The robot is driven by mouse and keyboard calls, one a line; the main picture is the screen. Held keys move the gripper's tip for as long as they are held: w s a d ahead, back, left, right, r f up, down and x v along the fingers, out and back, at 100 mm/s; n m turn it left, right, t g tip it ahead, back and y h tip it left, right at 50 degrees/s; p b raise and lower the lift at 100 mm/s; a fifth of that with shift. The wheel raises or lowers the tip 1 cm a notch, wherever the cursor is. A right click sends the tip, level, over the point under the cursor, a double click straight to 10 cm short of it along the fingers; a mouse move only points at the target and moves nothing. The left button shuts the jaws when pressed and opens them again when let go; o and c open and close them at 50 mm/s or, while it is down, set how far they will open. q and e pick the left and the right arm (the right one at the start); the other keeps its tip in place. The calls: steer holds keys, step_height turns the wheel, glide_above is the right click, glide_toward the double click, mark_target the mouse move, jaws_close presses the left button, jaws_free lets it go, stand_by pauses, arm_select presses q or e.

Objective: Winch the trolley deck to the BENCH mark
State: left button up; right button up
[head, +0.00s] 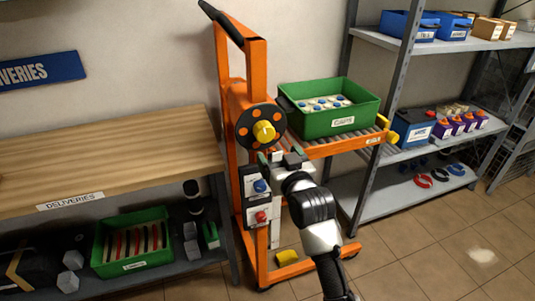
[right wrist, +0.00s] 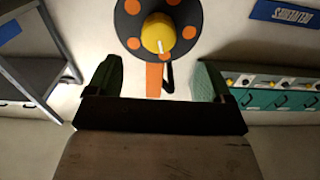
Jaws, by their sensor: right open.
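The orange trolley (head: 259,90) stands between the wooden bench and the grey shelving. Its winch is a black disc (head: 245,133) with orange spots and a yellow knob (head: 264,131), also seen in the right wrist view as a disc (right wrist: 129,27) with a yellow knob (right wrist: 157,33). The roller deck (head: 345,145) carries a green crate (head: 337,122) of white-and-blue items. My right gripper (head: 276,158) is open and empty, just below the winch disc; in the right wrist view its green fingers (right wrist: 156,82) are apart, with the knob beyond them. I cannot make out a BENCH mark. My left gripper is out of view.
The wooden bench (head: 110,155) is at left, with a green crate (head: 132,262) on its lower shelf. A panel with blue (head: 261,186) and red (head: 261,216) knobs sits below the winch. Grey shelving (head: 405,155) stands at right. Floor at front right is clear.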

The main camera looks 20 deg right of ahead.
mark_target(266, 136)
steer(key=shift+n, duration=0.4)
steer(key=w, duration=1)
steer(key=shift+w+a+r+p, duration=0.1)
steer(key=shift+w+a+p, duration=0.05)
steer(key=shift+w+p, duration=0.2)
steer(key=c, duration=0.9)
